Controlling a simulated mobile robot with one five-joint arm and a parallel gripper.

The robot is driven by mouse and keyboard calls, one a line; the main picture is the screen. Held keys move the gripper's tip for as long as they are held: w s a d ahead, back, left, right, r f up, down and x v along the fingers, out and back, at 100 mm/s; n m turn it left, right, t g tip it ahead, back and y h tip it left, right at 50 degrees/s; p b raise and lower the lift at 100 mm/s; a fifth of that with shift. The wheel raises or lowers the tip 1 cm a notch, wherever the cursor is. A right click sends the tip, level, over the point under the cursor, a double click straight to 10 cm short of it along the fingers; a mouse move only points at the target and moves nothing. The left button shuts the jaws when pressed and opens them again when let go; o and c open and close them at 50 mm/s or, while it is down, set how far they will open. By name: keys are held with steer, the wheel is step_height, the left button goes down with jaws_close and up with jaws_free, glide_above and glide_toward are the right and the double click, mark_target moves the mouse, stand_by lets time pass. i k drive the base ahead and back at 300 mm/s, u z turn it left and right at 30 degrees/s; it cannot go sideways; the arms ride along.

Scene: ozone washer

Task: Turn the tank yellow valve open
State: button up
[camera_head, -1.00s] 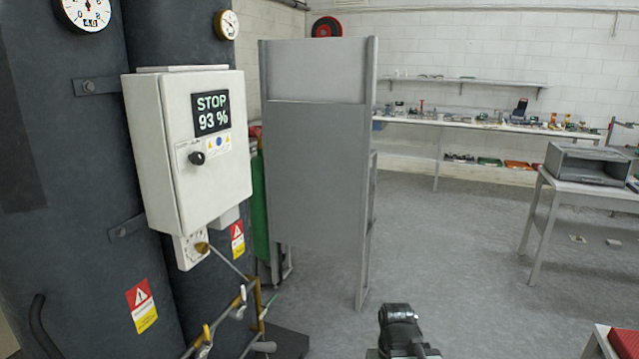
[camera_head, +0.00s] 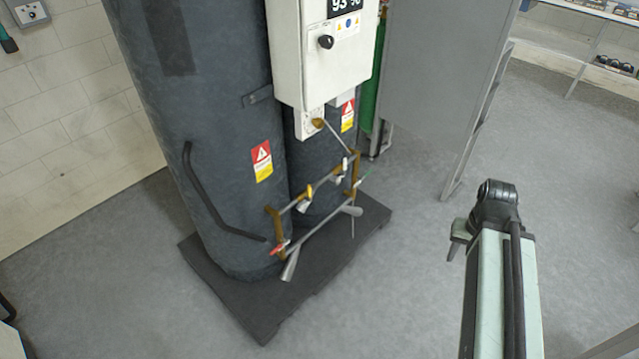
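The dark grey tank (camera_head: 215,120) stands on a dark base plate at the left of the head view, with a second dark tank (camera_head: 315,190) behind it. Low in front of them runs pipework with small valve handles. A yellow valve handle (camera_head: 308,192) sits on the upper pipe; whether it is open or closed I cannot tell. A red-tipped handle (camera_head: 279,248) is at the lower left end and a green-tipped one (camera_head: 363,178) at the right. My arm stands at the lower right, apart from the pipework. My gripper's fingers are not clearly visible.
A white control box (camera_head: 325,55) with a black knob hangs on the tanks. The base plate (camera_head: 265,315) juts out in front. A grey panel (camera_head: 445,75) stands behind to the right. Grey floor between the base plate and my arm is clear.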

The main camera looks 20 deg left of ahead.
mark_target(309, 198)
steer(key=u, duration=1.65)
steer(key=i, duration=0.4)
steer(key=u, duration=0.75)
